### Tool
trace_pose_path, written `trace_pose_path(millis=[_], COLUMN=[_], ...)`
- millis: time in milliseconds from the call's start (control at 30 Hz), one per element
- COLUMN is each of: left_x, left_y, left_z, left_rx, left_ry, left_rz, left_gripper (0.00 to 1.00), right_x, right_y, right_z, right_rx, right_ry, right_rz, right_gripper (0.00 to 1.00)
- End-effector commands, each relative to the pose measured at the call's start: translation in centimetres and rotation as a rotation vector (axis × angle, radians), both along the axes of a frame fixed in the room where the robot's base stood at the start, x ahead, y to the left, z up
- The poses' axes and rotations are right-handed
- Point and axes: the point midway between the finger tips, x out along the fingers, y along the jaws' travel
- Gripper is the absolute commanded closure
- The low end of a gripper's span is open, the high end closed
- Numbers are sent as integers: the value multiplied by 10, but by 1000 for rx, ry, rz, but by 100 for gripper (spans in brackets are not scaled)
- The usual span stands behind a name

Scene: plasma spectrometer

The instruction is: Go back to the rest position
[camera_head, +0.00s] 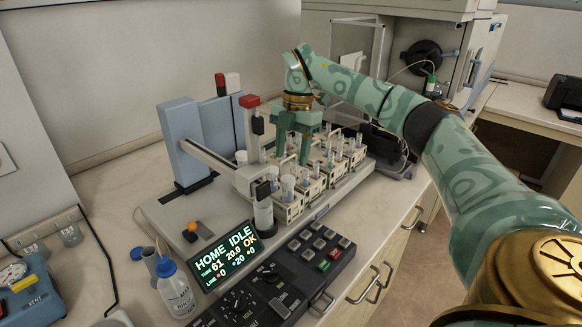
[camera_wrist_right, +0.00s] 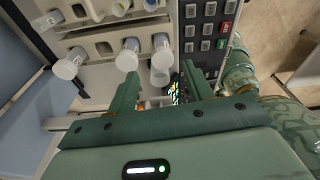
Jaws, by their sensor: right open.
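My right arm comes in from the right of the head view and bends down over the autosampler racks. Its green right gripper (camera_head: 293,152) points downward above the sample cups in the racks. In the right wrist view the two fingers of the right gripper (camera_wrist_right: 160,88) are spread apart, with no object held between them. White cups (camera_wrist_right: 128,54) stand just beyond the fingertips in that view. I cannot tell whether a finger touches a cup. My left gripper is not in view.
Racks of cups (camera_head: 288,188) fill the autosampler deck. A blue upright block (camera_head: 185,140) stands behind-left. A control panel (camera_head: 300,262), a display (camera_head: 225,255) and a wash bottle (camera_head: 175,290) are in front. A spectrometer cabinet (camera_head: 430,50) stands at the back right.

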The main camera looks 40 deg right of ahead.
Motion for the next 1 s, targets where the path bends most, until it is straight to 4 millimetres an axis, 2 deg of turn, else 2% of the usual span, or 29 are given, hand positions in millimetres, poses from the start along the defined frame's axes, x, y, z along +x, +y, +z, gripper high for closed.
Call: trace_pose_path(millis=[33,200,800,867,1000], left_x=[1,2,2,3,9], left_y=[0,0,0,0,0], left_z=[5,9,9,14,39], left_rx=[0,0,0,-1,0], left_ry=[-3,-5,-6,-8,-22], left_rz=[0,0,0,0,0], left_gripper=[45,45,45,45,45], right_x=[0,0,0,0,-3], right_y=[-1,-4,-4,-4,-4], right_z=[12,25,26,32,64], right_rx=[-1,-1,0,-1,0], right_ry=[-2,0,1,-2,-16], right_rz=[0,0,0,1,1], right_gripper=[49,49,49,49,49])
